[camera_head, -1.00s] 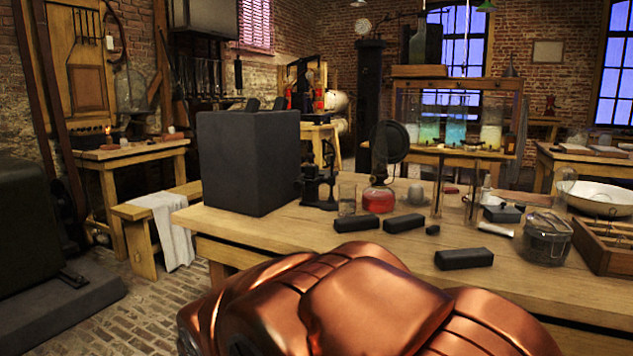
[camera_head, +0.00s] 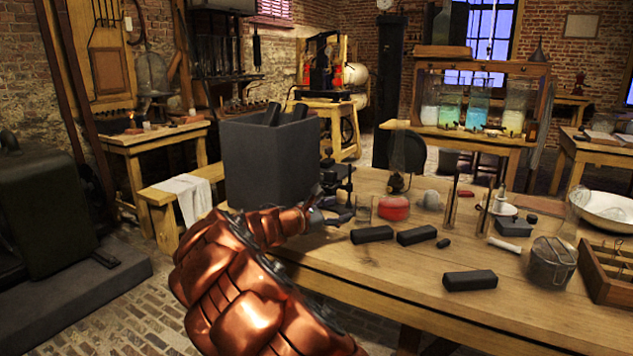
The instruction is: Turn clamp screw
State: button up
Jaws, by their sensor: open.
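A small black iron clamp stand (camera_head: 341,175) stands on the wooden table (camera_head: 365,300), just right of a large dark grey box (camera_head: 262,165). Its lower part is partly hidden behind my gripper, and its screw is too small to make out clearly. My gripper (camera_head: 335,212) is at the end of my copper arm, open, in front of the foot of the clamp stand. It looks close to the stand, but I cannot tell whether it touches. Nothing shows between the fingers.
Black blocks (camera_head: 417,235) lie right of my gripper. A glass beaker (camera_head: 363,207) and a red-filled lamp (camera_head: 394,208) stand close by. A wire-bound jar (camera_head: 551,264) and a wooden tray (camera_head: 607,275) are at the right.

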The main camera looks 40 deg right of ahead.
jog(key=w+n+t+p, duration=0.1)
jog(key=w+n+t, duration=0.1)
jog(key=w+n, duration=0.1)
jog(key=w+f+n+t+p, duration=0.1)
jog(key=w+n+t, duration=0.1)
jog(key=w, duration=0.4)
jog(key=w+d+f+n+t+p, duration=0.1)
jog(key=w+n+t, duration=0.1)
jog(key=w+n, duration=0.2)
jog(key=shift+w+f+p, duration=0.25)
jog(key=shift+w+p, duration=0.05)
jog(key=shift+w, duration=0.05)
jog(key=shift+w+d+f, duration=0.1)
jog(key=shift+w, duration=0.05)
jog(key=shift+x, duration=3.7)
grip_shut()
jog(key=shift+b, duration=0.45)
